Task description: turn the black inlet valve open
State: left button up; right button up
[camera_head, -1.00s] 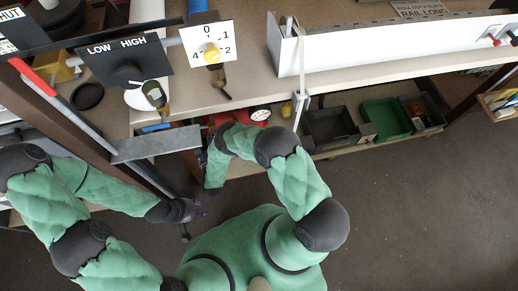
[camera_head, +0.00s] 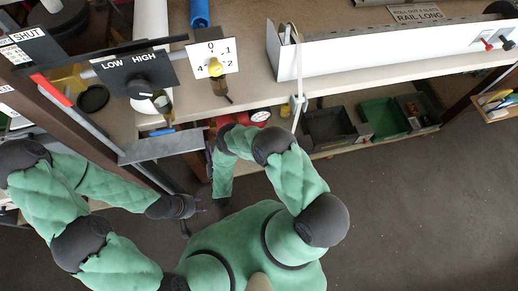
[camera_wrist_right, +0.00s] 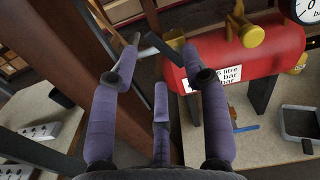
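A black lever (camera_wrist_right: 171,66), apparently the inlet valve handle, shows in the right wrist view beside a grey pipe at the left end of the red tank (camera_wrist_right: 255,50). My right gripper (camera_wrist_right: 162,45) is open, with its purple fingers spread to either side of the lever and pipe; I cannot tell whether they touch. In the head view my right gripper (camera_head: 209,152) is small and partly hidden by the bench edge and my arm. The valve is not clear there. My left gripper (camera_head: 193,210) hangs over the floor, empty, with fingers apparently apart.
A brown post (camera_wrist_right: 125,60) stands close to the left of my right gripper. A gauge (camera_head: 261,115) sits by the tank. A grey plate (camera_head: 160,146) juts from the bench. Grey and green bins (camera_head: 385,118) stand on the lower shelf. The floor is clear.

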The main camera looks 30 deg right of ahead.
jog(key=p+v, duration=0.1)
jog(key=v, duration=0.4)
jog(key=w+d+f+n+g+h, duration=0.1)
jog(key=d+f+n+g, duration=0.4)
jog(key=d+f+n, duration=0.6)
jog(key=w+d+f+n+g+h+b, duration=0.1)
jog(key=w+d+f+n+g, duration=0.2)
jog(key=d+f+n, duration=0.9)
jog(key=shift+n+g, duration=1.4)
jog(key=shift+n, duration=2.8)
jog(key=shift+w, duration=0.1)
